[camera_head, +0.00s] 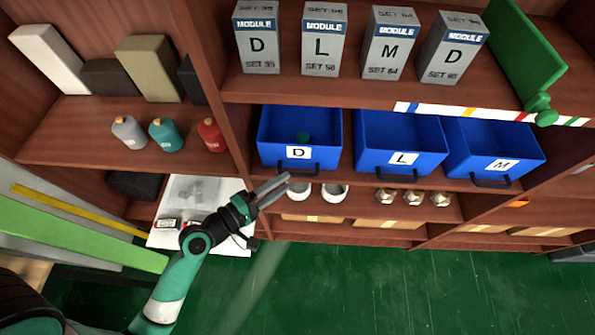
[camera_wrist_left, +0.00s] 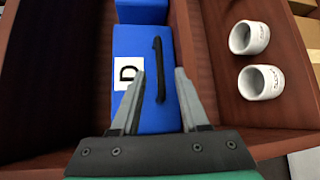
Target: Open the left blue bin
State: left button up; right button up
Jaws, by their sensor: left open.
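The left blue bin (camera_head: 273,130), labelled D, sits on the middle shelf, with a black handle (camera_head: 297,172) low on its front. In the left wrist view the bin's blue front (camera_wrist_left: 130,45) faces me, and its black handle (camera_wrist_left: 159,68) shows just beyond and between the fingertips. My left gripper (camera_head: 283,187) is open and empty, just below and left of the bin's handle; whether it touches the handle cannot be told. It also shows in the left wrist view (camera_wrist_left: 159,80). My right gripper is not in view.
Blue bins L (camera_head: 401,130) and M (camera_head: 495,140) stand to the right. White cups (camera_head: 334,191) sit on the shelf below. Grey module boxes (camera_head: 322,40) stand above. Bottles (camera_head: 127,130) stand left. A white tray (camera_head: 232,226) is beneath my left arm. The green floor is clear.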

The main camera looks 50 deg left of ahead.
aim_at(298, 173)
pick_arm(q)
jog(key=w, duration=0.4)
jog(key=w+f, duration=0.1)
jog(key=w, duration=0.1)
grip_shut()
dwell(1.2)
